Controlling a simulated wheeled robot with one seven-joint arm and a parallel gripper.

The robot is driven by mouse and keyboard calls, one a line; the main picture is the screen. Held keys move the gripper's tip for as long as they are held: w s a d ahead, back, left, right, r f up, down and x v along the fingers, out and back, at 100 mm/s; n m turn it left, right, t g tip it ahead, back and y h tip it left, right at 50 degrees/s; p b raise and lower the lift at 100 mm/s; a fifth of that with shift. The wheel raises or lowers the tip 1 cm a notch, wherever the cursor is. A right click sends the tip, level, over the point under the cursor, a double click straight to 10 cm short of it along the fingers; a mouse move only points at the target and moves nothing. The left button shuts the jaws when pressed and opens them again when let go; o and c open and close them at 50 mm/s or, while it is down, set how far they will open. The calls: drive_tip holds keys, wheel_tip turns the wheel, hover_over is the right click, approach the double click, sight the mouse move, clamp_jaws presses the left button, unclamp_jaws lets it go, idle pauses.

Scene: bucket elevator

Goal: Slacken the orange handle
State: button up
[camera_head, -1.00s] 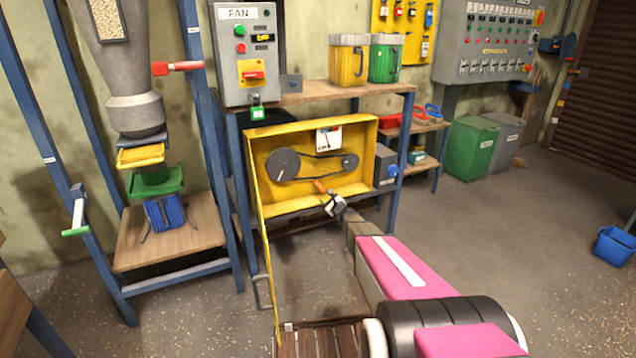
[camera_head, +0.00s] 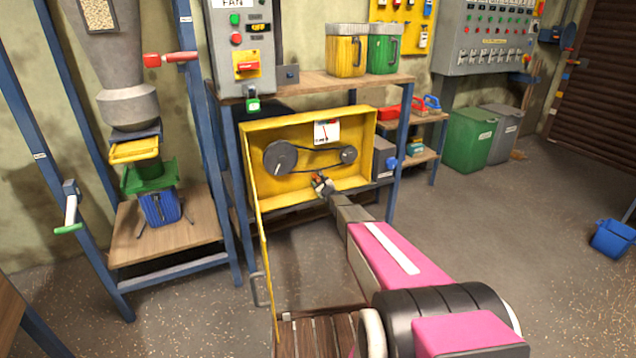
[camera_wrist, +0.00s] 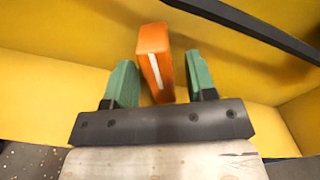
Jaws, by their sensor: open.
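The orange handle (camera_wrist: 154,62) is a short bar with a white stripe, inside the yellow box in the wrist view. It stands between the two green fingers of my gripper (camera_wrist: 161,84), nearer the left finger. A gap shows between the handle and the right finger; I cannot tell if the left finger touches it. My gripper is open. In the head view my gripper (camera_head: 322,184) is at the lower middle of the open yellow box (camera_head: 280,194), below the belt and its two pulleys, and mostly hides the handle.
The dark belt (camera_wrist: 245,23) crosses the top right of the wrist view. The box's yellow door (camera_head: 258,230) stands open on the left. A large dark pulley (camera_head: 281,158) and a small pulley (camera_head: 348,155) sit above my gripper. A blue-grey motor (camera_head: 385,160) is on the right.

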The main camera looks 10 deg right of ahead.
drive_tip(key=shift+w+a, duration=0.2)
drive_tip(key=shift+w, duration=0.25)
drive_tip(key=c, duration=0.9)
drive_tip(key=shift+m, duration=2.8)
drive_tip(key=shift+d, duration=0.1)
drive_tip(key=o, duration=0.9)
